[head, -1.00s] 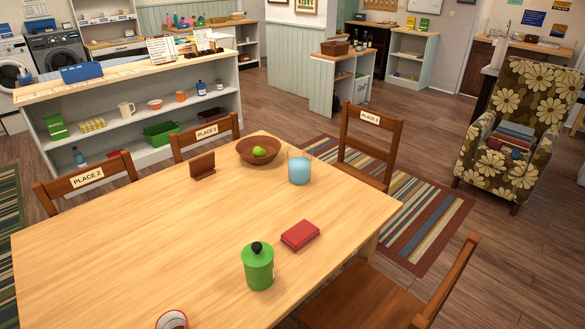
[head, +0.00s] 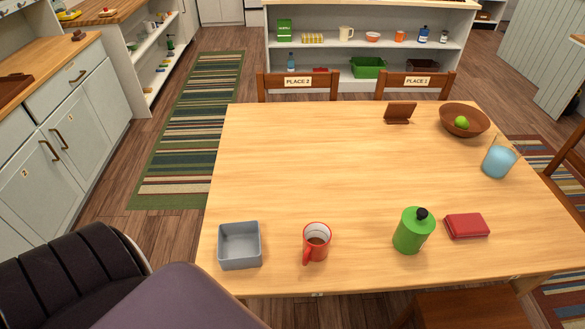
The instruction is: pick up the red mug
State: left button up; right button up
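A red mug (head: 317,243) stands upright near the front edge of the wooden table (head: 310,160). Nothing touches the mug. Neither of my grippers shows in the head view.
Left of the mug is a grey square tray (head: 240,262); to its right are a green bottle (head: 411,232) with a black cap and a red book-like block (head: 467,226). A blue glass (head: 498,162) and a brown bowl (head: 465,121) stand further right. The table's left-middle is clear.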

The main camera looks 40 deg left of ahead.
aim_at(317, 236)
jog(key=u, duration=0.95)
